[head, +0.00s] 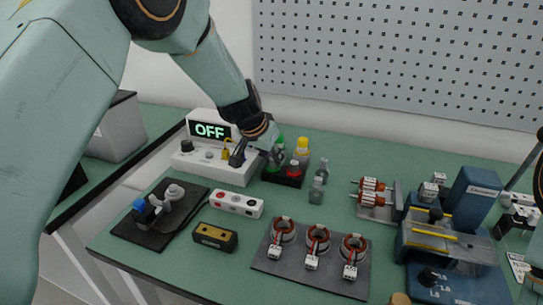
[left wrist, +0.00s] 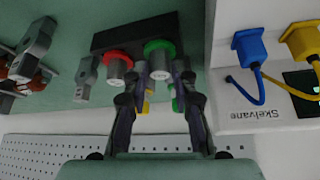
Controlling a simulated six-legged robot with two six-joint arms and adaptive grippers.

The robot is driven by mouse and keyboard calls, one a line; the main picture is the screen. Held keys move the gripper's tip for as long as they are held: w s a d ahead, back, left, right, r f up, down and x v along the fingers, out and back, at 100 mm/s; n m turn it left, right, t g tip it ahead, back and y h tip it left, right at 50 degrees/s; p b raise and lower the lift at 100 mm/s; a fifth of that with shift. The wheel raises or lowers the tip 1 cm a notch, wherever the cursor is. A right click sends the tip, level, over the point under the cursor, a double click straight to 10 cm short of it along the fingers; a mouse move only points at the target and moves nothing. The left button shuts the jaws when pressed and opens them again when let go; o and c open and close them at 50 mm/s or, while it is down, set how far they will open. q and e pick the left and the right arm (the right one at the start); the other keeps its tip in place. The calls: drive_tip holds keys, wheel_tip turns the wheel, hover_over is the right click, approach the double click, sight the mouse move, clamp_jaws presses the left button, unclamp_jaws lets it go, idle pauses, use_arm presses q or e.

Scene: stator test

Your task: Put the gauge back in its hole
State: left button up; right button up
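A black gauge block (head: 284,179) stands near the back left of the table, right of the white tester; it also shows in the left wrist view (left wrist: 110,40). A gauge with a green collar (left wrist: 160,47) and one with a red collar (left wrist: 118,57) show at the block. My left gripper (left wrist: 158,82) points down there, one finger on each side of the green-collared gauge. I cannot tell whether the pads press on it or how deep it sits. Yellow (head: 302,146) and red (head: 293,164) tops show beside the gripper in the head view. My right gripper is out of view.
The white tester (head: 205,163) reads OFF and stands close left of the gripper. Grey metal pieces (head: 317,190) stand right of the block. A dark plate (head: 300,273) with three coils, a red-and-white box (head: 236,204) and a blue machine (head: 455,235) are around.

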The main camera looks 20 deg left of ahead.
use_arm(q)
drive_tip(key=o, duration=0.3)
drive_tip(key=shift+f, duration=0.1)
drive_tip(key=shift+o, duration=0.2)
drive_tip(key=v, duration=1.2)
drive_tip(key=shift+w, duration=0.1)
